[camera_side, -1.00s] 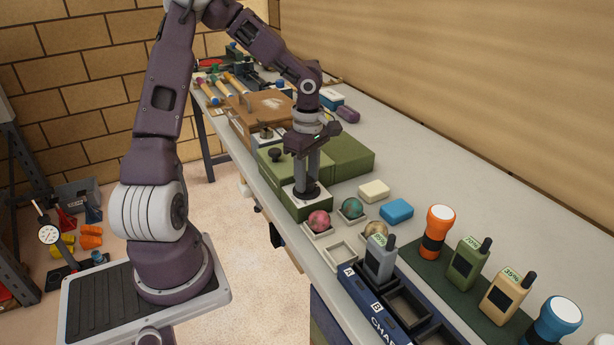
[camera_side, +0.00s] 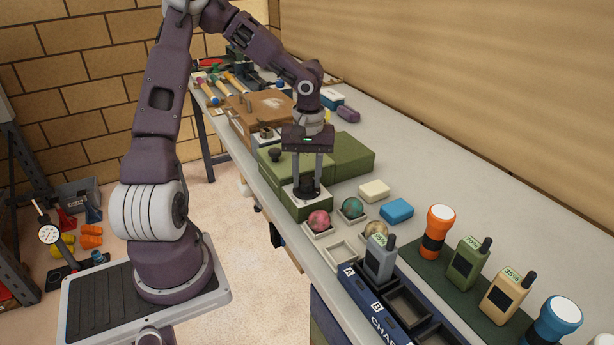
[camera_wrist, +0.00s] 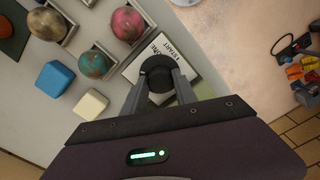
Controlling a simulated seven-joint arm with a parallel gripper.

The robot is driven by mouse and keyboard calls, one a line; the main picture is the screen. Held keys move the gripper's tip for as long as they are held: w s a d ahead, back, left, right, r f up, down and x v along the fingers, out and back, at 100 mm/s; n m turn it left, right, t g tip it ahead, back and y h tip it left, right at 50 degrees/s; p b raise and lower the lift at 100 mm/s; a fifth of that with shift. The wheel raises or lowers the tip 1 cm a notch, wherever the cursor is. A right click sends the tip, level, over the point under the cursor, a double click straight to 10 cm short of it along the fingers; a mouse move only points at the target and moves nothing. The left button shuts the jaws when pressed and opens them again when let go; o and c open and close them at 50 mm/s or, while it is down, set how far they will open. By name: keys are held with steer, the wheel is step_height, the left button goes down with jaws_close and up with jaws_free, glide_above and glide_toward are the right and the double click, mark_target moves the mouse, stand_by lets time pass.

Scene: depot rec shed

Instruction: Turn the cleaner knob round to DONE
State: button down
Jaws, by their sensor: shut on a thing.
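The cleaner knob (camera_side: 306,188) is black and round, on a white plate (camera_side: 318,205) at the front end of a green box (camera_side: 309,211). In the wrist view the knob (camera_wrist: 157,72) shows from above, with START printed beside it and another word partly readable, ending in NE. My gripper (camera_side: 307,181) points down and is shut on the knob, one finger on each side. In the wrist view my gripper (camera_wrist: 159,84) spans it too. I cannot make out a pointer mark on the knob.
Pink (camera_side: 318,220), teal (camera_side: 347,206) and gold (camera_side: 376,230) balls sit in small trays close by. A cream block (camera_side: 373,191) and a blue block (camera_side: 397,211) lie behind them. A grey radio (camera_side: 380,258) stands in the blue charger (camera_side: 365,290).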

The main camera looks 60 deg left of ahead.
mark_target(307, 180)
steer(key=m, duration=1.2)
steer(key=shift+m, duration=0.3)
stand_by(0.3)
steer(key=c, duration=1)
jaws_free()
steer(key=shift+o, duration=0.2)
step_height(307, 180, up, 7)
steer(key=shift+r, duration=0.1)
